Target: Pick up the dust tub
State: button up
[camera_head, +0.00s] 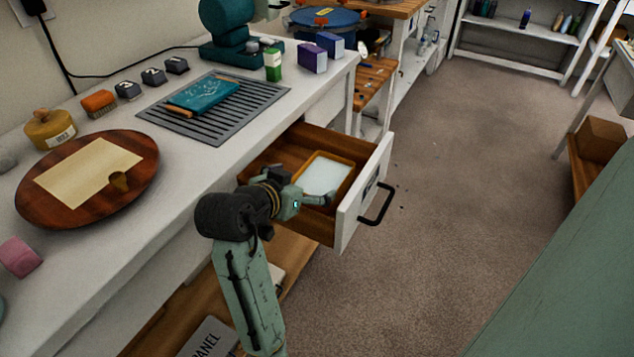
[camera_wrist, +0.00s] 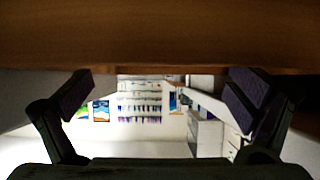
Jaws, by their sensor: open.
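A shallow tub with a yellow-brown rim (camera_head: 347,163) and pale contents lies in the open drawer; I take it for the dust tub, though no label on it is readable. My gripper (camera_head: 320,200) is low over the drawer, at the near side of the tub. Its overlap with the tub's near edge hides whether they touch. In the wrist view my gripper (camera_wrist: 165,100) has its two dark fingers wide apart, with nothing held between them. A brown band (camera_wrist: 160,35) crosses the top of that view, very close; I cannot tell what it is.
The drawer front (camera_head: 362,195) with its black handle (camera_head: 379,206) stands right of my gripper. On the white bench are a round wooden board (camera_head: 140,150), a yellow lidded jar (camera_head: 50,130) and a grey slatted mat (camera_head: 235,113).

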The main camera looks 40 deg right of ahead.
jog(key=p, duration=0.1)
send_over(323, 182)
jog(key=s+a, duration=0.3)
jog(key=a, duration=0.1)
notch_tip(323, 182, down, 4)
jog(key=shift+d+r, duration=0.15)
jog(key=shift+r, duration=0.1)
jog(key=shift+c, duration=0.2)
jog(key=c, duration=0.8)
jog(key=shift+c, duration=0.4)
jog(key=shift+r, duration=0.2)
